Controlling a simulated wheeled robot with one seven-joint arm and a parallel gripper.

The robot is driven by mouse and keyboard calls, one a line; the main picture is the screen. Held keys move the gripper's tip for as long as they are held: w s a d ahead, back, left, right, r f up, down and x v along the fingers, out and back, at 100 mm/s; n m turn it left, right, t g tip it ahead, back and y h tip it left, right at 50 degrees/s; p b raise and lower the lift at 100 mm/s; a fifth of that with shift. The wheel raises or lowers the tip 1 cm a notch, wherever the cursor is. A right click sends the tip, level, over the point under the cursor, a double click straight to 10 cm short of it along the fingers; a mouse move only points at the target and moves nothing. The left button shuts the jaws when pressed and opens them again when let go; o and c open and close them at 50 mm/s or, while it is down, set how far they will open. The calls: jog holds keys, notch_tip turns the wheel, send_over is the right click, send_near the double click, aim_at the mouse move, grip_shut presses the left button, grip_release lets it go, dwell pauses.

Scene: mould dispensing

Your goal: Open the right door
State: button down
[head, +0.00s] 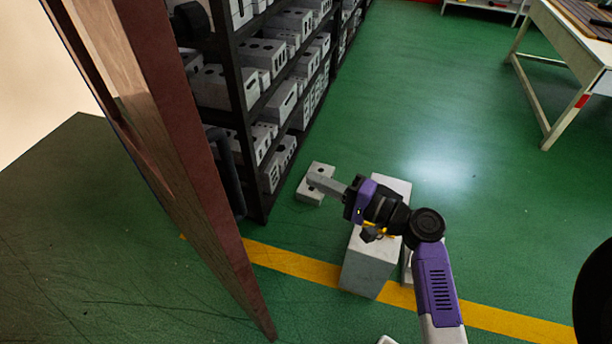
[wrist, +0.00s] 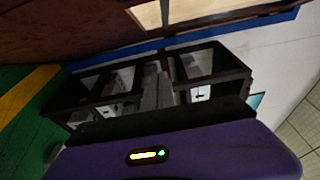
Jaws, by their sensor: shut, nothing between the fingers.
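A tall reddish-brown wooden door (head: 185,140) stands at the left of the head view, seen nearly edge-on. Pale wall and dark green floor show to its left. A black upright bar (head: 230,175), like a handle, shows just right of it; I cannot tell whether it is fixed to the door. My gripper (head: 314,180) is right of the door, clearly apart from it, with its fingers pointing left. The fingers are together and empty. They also show in the wrist view (wrist: 158,88), with a dark brown surface (wrist: 60,30) above them.
Black shelving (head: 240,110) full of grey moulds stands behind the door. A grey mould (head: 312,195) lies on the floor below my fingers, and a tall pale block (head: 365,262) stands below my arm. A table (head: 575,50) is at far right. Green floor between is free.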

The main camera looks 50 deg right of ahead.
jog(key=shift+s+a+b, duration=0.1)
jog(key=shift+s+b, duration=0.25)
jog(key=shift+s, duration=1.7)
